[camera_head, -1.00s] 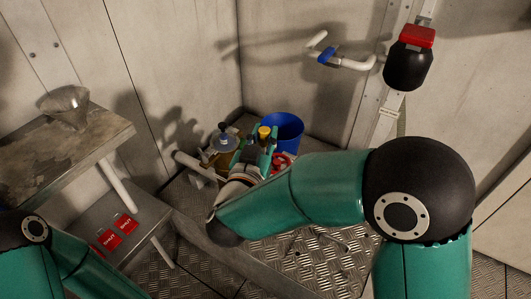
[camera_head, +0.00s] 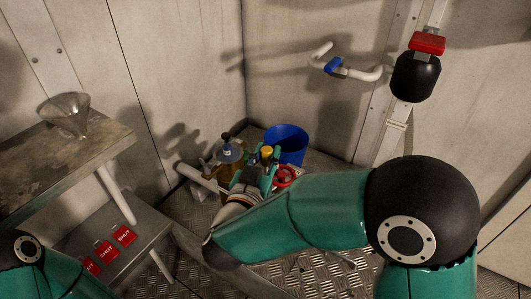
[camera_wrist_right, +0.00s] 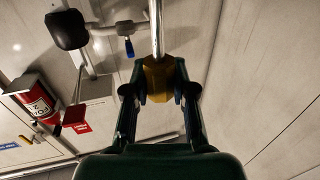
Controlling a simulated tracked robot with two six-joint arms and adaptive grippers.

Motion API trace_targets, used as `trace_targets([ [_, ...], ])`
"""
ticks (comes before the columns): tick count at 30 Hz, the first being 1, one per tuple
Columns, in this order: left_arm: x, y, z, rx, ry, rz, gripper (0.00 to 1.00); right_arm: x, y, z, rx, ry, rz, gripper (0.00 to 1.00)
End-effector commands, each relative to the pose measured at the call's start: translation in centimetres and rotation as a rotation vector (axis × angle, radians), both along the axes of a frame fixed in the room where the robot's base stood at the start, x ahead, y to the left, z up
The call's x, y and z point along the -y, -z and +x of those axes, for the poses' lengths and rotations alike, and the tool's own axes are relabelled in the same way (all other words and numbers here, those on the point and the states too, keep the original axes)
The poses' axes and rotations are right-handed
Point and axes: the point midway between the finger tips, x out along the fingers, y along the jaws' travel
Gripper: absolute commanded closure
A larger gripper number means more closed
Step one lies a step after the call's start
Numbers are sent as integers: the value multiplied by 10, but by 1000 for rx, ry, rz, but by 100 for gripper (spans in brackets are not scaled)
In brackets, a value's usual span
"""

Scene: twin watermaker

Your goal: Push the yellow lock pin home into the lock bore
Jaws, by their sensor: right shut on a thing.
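The yellow lock pin (camera_wrist_right: 158,74) is between the fingers of my right gripper (camera_wrist_right: 159,92) in the right wrist view. The gripper is shut on its yellow grip, and a bright metal rod (camera_wrist_right: 157,28) runs on from it toward the top of the picture. In the head view the yellow grip (camera_head: 267,150) shows at the tip of my right gripper (camera_head: 262,163), in front of the blue bucket. I cannot pick out the lock bore in either view. My left gripper is out of view; only my left arm shows at lower left.
A blue bucket (camera_head: 290,141) stands behind the gripper. A brass-coloured vessel (camera_head: 226,153) and white pipe (camera_head: 198,177) are to the left, a red handwheel (camera_head: 287,176) to the right. A bench with a funnel (camera_head: 67,115) and red tags (camera_head: 123,235) is at left.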

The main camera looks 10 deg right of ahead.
Motion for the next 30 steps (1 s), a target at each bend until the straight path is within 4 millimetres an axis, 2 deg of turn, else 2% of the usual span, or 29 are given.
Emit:
trace_targets([
  [1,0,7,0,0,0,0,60,0,8,0,-1,0,-1,100],
  [6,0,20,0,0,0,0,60,0,25,0,0,-1,-1,100],
  [13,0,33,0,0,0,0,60,-1,42,0,0,-3,-1,100],
  [30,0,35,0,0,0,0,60,-3,46,1,1,-6,0,100],
])
